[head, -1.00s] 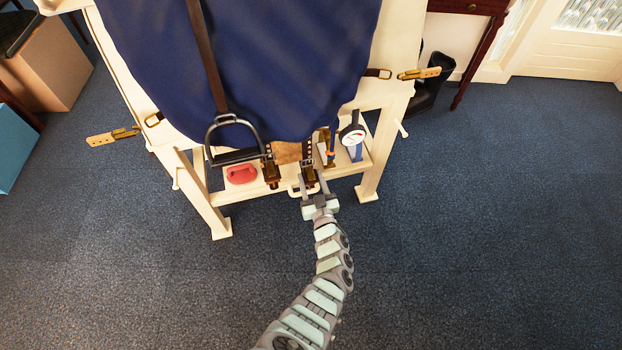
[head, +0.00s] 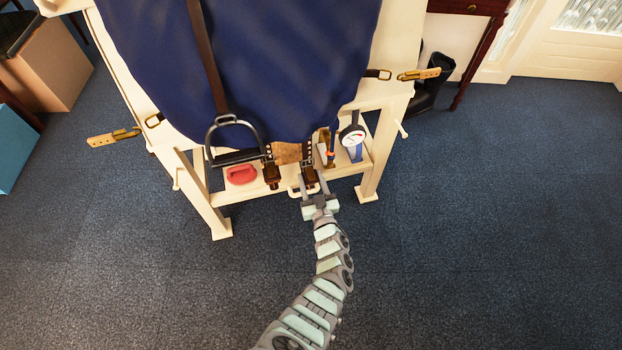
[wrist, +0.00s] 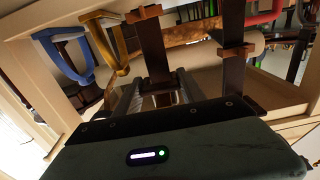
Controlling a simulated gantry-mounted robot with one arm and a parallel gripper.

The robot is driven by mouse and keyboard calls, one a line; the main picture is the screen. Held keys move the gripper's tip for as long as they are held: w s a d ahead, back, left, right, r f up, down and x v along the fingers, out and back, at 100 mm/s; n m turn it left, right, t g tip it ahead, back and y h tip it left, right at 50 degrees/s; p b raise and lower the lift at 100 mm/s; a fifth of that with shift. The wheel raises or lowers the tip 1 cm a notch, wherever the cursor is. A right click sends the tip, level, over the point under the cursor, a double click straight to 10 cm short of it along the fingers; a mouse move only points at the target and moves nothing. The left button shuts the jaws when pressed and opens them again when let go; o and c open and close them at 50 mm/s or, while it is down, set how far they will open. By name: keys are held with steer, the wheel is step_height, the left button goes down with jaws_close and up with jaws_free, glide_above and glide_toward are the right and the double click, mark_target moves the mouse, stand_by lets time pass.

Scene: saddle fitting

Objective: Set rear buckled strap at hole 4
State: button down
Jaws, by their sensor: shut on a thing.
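Two dark buckled straps hang side by side under the blue pad, the left strap (head: 270,172) and the right strap (head: 309,152), which shows a row of holes. A tan girth piece (head: 286,153) lies between them. My gripper (head: 315,184) is at the lower end of the right strap. In the wrist view, my gripper (wrist: 158,92) has a dark strap (wrist: 154,50) between its fingers, with a brown keeper across its top. A second dark strap (wrist: 233,30) hangs to its right. The buckle tongue and the hole it sits in are too small to tell.
A red object (head: 241,174) lies on the cream stand's shelf (head: 240,192) at left. A stirrup (head: 233,140) hangs above it. Carpet (head: 460,220) in front is clear.

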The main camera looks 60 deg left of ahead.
step_height(320, 180, up, 8)
steer(key=p, duration=0.8)
steer(key=shift+r+p, duration=0.2)
steer(key=shift+p, duration=0.1)
steer(key=shift+f, duration=0.1)
steer(key=c, duration=0.7)
jaws_free()
steer(key=shift+d, duration=0.1)
steer(key=d+p, duration=0.1)
steer(key=d, duration=0.2)
steer(key=s+d+p, duration=0.1)
steer(key=d, duration=0.3)
steer(key=d+p, duration=0.2)
steer(key=d, duration=0.1)
steer(key=shift+s+d, duration=0.2)
steer(key=shift+s, duration=0.2)
